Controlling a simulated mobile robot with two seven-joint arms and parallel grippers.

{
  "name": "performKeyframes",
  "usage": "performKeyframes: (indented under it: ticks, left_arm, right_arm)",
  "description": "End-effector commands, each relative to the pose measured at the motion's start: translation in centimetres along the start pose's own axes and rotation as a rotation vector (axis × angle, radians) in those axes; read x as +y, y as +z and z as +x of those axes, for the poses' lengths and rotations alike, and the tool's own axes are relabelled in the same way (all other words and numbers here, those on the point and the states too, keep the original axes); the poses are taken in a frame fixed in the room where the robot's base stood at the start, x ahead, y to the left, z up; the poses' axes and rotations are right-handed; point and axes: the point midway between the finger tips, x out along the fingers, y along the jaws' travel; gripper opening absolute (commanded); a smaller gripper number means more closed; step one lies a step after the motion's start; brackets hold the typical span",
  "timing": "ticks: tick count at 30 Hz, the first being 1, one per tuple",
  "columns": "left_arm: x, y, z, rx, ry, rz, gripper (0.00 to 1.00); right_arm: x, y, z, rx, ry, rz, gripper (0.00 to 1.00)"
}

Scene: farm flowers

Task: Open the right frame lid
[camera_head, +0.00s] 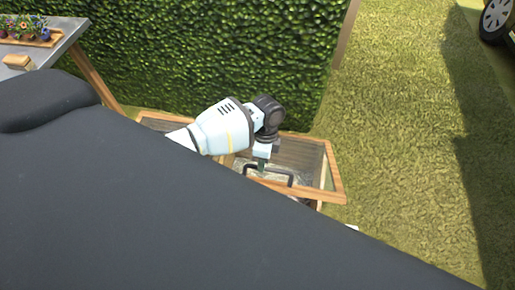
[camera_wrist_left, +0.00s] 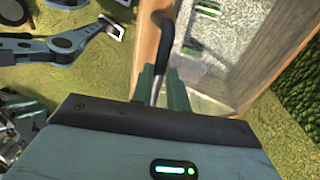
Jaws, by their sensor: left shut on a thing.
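The right frame lid (camera_head: 335,172) is a wooden-rimmed, see-through panel at the middle of the head view. A black bar handle (camera_head: 282,171) is on its front part. The lid's front edge looks lifted above the box; I cannot tell how far. My left gripper (camera_head: 262,165) is at the handle from above. In the left wrist view the gripper's fingers (camera_wrist_left: 162,88) are shut on the dark handle (camera_wrist_left: 161,58), beside the lid's wooden rim (camera_wrist_left: 147,45). My right gripper is not seen in the head view.
The left part of the frame (camera_head: 152,122) is partly hidden by my arm. A hedge (camera_head: 200,60) stands behind. A table (camera_head: 62,35) with potted flowers (camera_head: 25,28) is at top left. Open grass (camera_head: 400,150) lies to the right, with a car wheel (camera_head: 496,18) at top right.

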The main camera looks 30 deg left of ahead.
Motion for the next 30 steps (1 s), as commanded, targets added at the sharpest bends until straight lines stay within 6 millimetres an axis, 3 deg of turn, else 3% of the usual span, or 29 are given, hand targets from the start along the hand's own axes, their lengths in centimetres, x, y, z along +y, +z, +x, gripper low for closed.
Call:
performKeyframes:
  ticks: [1, 3, 17, 18, 22, 30]
  left_arm:
    - [-1.6, 0.4, -0.7, 0.003, -0.045, -0.015, 0.00]
    - [-1.9, 0.5, -1.1, 0.003, -0.044, -0.016, 0.00]
    - [-2.0, 0.6, -1.1, -0.002, -0.037, -0.016, 0.00]
    - [-2.0, 0.6, -1.1, -0.002, -0.037, -0.016, 0.17]
    - [-2.0, 0.6, -1.1, -0.002, -0.036, -0.014, 0.34]
    - [-1.8, 0.3, -1.2, 0.000, -0.034, -0.010, 0.36]
  right_arm:
    - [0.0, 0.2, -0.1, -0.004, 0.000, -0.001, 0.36]
    - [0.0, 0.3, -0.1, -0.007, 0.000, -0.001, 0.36]
    - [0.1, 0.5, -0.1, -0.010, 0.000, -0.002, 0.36]
    - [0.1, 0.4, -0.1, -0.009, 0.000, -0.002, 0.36]
    - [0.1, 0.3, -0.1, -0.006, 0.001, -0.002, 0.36]
    - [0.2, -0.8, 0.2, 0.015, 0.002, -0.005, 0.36]
